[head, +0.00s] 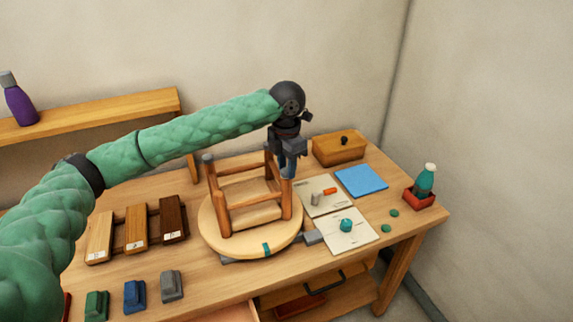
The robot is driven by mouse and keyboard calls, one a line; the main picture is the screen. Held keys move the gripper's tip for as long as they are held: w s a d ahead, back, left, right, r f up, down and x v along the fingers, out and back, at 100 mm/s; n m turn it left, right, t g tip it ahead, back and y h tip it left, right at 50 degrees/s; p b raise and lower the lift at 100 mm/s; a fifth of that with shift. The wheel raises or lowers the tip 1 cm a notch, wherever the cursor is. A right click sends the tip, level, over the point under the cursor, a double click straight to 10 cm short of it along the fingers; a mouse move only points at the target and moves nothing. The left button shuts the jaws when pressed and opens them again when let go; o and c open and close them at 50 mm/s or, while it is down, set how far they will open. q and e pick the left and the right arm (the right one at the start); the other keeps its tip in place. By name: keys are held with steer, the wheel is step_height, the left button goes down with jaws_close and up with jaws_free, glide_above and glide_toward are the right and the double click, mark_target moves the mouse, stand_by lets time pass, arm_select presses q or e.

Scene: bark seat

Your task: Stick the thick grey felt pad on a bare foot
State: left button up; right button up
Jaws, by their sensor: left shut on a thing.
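A wooden stool lies upside down on the bench, its round seat (215,222) at the bottom and its legs (286,205) pointing up. The foot at the left (208,158) has a grey cap on it. My left gripper (289,171) is at the top of the right front leg, pointing down, shut on what seems to be the thick grey felt pad. The fingers hide most of the pad, and I cannot tell whether it touches the foot. The back feet are partly behind the arm and gripper. My right gripper is not in view.
Right of the stool lie two cards (359,239) with small items, a blue cloth (361,180), a wooden box (338,149) and a bottle (425,181) in a red tray. Wood samples (136,229) and coloured blocks (134,296) lie at the left. A shelf (90,113) runs behind.

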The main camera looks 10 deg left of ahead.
arm_select(q)
steer(key=shift+f, duration=0.25)
stand_by(0.5)
steer(key=o, duration=1.3)
steer(key=shift+o, duration=0.2)
steer(key=shift+r+p, duration=3)
steer(key=shift+r, duration=0.55)
steer(key=shift+f, duration=0.1)
